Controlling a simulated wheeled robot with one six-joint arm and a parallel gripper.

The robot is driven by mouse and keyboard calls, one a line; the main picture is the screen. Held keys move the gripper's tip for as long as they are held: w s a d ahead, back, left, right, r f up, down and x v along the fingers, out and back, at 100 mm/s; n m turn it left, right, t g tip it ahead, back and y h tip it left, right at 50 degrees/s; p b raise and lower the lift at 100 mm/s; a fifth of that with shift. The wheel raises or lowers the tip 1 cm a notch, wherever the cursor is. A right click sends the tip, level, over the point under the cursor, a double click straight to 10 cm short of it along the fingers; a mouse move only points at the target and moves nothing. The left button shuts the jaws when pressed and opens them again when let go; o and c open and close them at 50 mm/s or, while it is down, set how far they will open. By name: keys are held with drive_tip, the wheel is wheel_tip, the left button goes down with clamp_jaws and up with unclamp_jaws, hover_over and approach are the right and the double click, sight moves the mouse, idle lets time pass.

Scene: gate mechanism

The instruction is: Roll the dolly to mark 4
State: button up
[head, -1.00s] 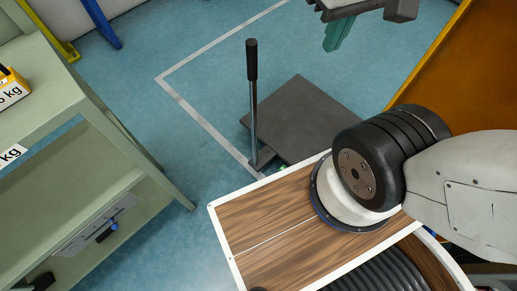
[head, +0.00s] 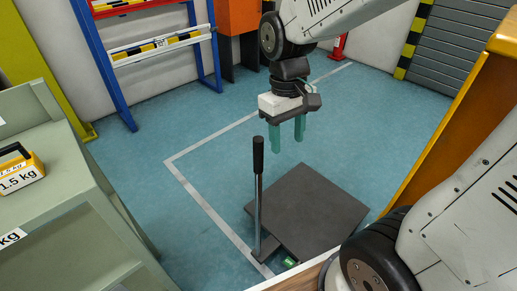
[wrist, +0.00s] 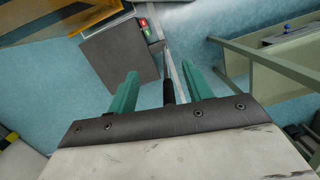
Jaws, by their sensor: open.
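The dolly (head: 310,212) is a flat dark grey platform on the blue floor, within white floor lines. Its upright handle (head: 258,195) is a thin metal rod with a black grip, standing at the platform's left corner. My gripper (head: 287,142) has two teal fingers, is open and empty, and hangs above and behind the handle in the head view. In the wrist view the black grip (wrist: 168,92) shows between the fingers, beyond the palm edge; I cannot tell its depth from the fingers. The dolly (wrist: 122,52) also shows there. No mark number is readable.
A blue rack (head: 160,45) and an orange box (head: 238,30) are at the back. An orange-brown panel (head: 455,120) borders the right. Open floor (head: 200,130) lies left of the dolly.

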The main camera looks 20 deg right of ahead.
drive_tip(key=n, duration=0.2)
hover_over(259, 148)
drive_tip(key=s, duration=0.2)
wheel_tip(259, 148, down, 5)
drive_tip(key=w, duration=0.1)
drive_tip(key=w+n+t, duration=0.1)
drive_tip(key=w, duration=0.1)
drive_tip(key=shift+w+d+f+n+t, duration=0.15)
drive_tip(key=shift+w+d+n+t, duration=0.1)
drive_tip(key=shift+n+t, duration=0.05)
drive_tip(key=shift+f, duration=0.15)
wheel_tip(259, 148, down, 7)
drive_tip(key=shift+f, duration=0.2)
clamp_jaws()
